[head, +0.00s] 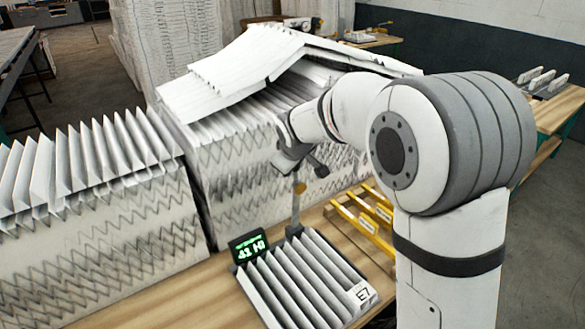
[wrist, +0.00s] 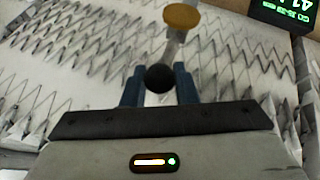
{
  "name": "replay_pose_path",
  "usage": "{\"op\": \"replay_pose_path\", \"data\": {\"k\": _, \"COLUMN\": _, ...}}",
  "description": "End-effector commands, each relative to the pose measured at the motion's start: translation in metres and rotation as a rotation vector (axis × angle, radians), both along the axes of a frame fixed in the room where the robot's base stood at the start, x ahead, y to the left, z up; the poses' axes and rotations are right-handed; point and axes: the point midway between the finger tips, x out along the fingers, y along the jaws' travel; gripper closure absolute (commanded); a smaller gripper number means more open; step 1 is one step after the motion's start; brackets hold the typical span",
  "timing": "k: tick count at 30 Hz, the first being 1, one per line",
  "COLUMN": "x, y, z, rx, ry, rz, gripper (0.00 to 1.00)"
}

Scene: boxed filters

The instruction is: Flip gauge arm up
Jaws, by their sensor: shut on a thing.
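The gauge arm (head: 296,207) is a thin grey bar rising nearly upright from the back edge of the gauge with the pleated filter. It carries an orange-yellow disc, which also shows at the top of the wrist view (wrist: 181,17). A black ball knob (wrist: 159,79) on the arm's end sits between the blue fingers of my gripper (wrist: 158,84). My gripper is shut on this knob. In the head view my gripper (head: 292,160) is at the top of the bar, and the knob cannot be made out clearly there. A green-lit display (head: 249,248) stands beside the bar's foot.
A pleated filter panel (head: 305,283) labelled E7 lies in front of the bar. Large boxes of pleated filters (head: 268,200) stand close behind and to the left (head: 95,235). A yellow rack (head: 362,222) is to the right. Bare wooden table (head: 185,300) shows at front left.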

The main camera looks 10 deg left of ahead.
Motion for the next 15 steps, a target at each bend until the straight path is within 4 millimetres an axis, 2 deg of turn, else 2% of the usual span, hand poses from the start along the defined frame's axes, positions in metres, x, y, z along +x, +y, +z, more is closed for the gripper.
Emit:
{"op": "replay_pose_path", "data": {"k": 7, "x": 0.0003, "y": -0.0008, "z": -0.0011, "rx": 0.003, "ry": 0.001, "rz": -0.003, "gripper": 1.0}}
{"op": "replay_pose_path", "data": {"k": 8, "x": 0.0003, "y": -0.0009, "z": -0.0011, "rx": 0.003, "ry": 0.001, "rz": -0.003, "gripper": 0.72}}
{"op": "replay_pose_path", "data": {"k": 15, "x": 0.0005, "y": -0.0016, "z": -0.0004, "rx": 0.003, "ry": 0.0, "rz": -0.004, "gripper": 0.54}}
